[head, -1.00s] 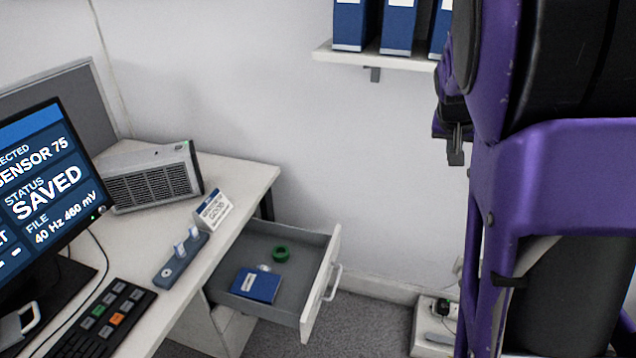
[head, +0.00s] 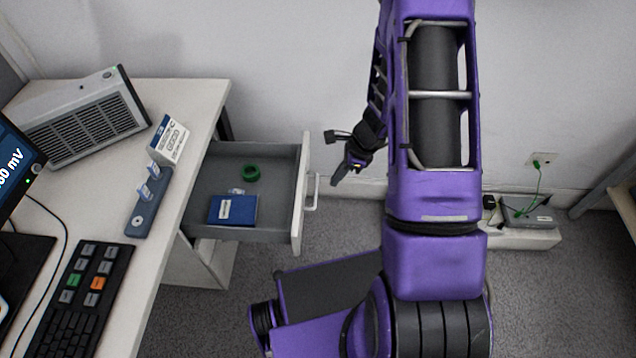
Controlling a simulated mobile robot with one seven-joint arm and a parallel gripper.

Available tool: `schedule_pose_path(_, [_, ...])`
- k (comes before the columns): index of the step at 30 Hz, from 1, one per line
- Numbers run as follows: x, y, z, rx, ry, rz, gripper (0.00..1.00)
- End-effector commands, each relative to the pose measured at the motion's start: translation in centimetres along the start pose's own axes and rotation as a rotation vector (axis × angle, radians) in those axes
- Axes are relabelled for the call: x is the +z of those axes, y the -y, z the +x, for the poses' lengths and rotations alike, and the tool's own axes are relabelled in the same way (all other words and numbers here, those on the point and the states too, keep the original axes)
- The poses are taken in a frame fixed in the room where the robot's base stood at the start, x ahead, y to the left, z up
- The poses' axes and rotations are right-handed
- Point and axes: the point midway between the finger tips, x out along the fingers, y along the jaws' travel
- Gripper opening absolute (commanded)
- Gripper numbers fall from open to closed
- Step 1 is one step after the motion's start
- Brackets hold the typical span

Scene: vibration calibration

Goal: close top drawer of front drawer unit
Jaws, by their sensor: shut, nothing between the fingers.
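The top drawer (head: 276,233) of the drawer unit (head: 190,262) under the desk is pulled out to the right in the head view. Its white front (head: 302,190) carries a pale bar handle (head: 312,193). Inside lie a blue booklet (head: 222,211), a green ring (head: 252,172) and a small clear item. My gripper (head: 334,178) is shut and empty. In the picture it is just right of the drawer front, near the handle. Whether it touches the handle cannot be told.
The desk (head: 190,130) at left holds a speaker-like grey box (head: 85,120), a sign card (head: 167,140), a blue holder (head: 150,207), a keypad (head: 95,280) and a monitor (head: 15,165). A power strip with green cable (head: 530,214) lies by the wall at right. Carpet around the drawer is free.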

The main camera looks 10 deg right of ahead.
Motion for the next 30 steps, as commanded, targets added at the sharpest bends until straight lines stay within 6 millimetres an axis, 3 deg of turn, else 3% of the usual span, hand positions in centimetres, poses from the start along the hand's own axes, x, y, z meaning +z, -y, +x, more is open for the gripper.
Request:
schedule_pose_path(14, [-0.2, -0.1, 9.8, 0.002, -0.003, -0.005, 0.0])
schedule_pose_path(15, [1.0, 0.0, 9.6, 0.001, -0.002, -0.011, 0.0])
schedule_pose_path(21, [3.1, 0.0, 10.4, 0.0, -0.004, -0.009, 0.0])
schedule_pose_path(30, [3.7, 0.0, 10.6, -0.001, -0.004, -0.006, 0.0])
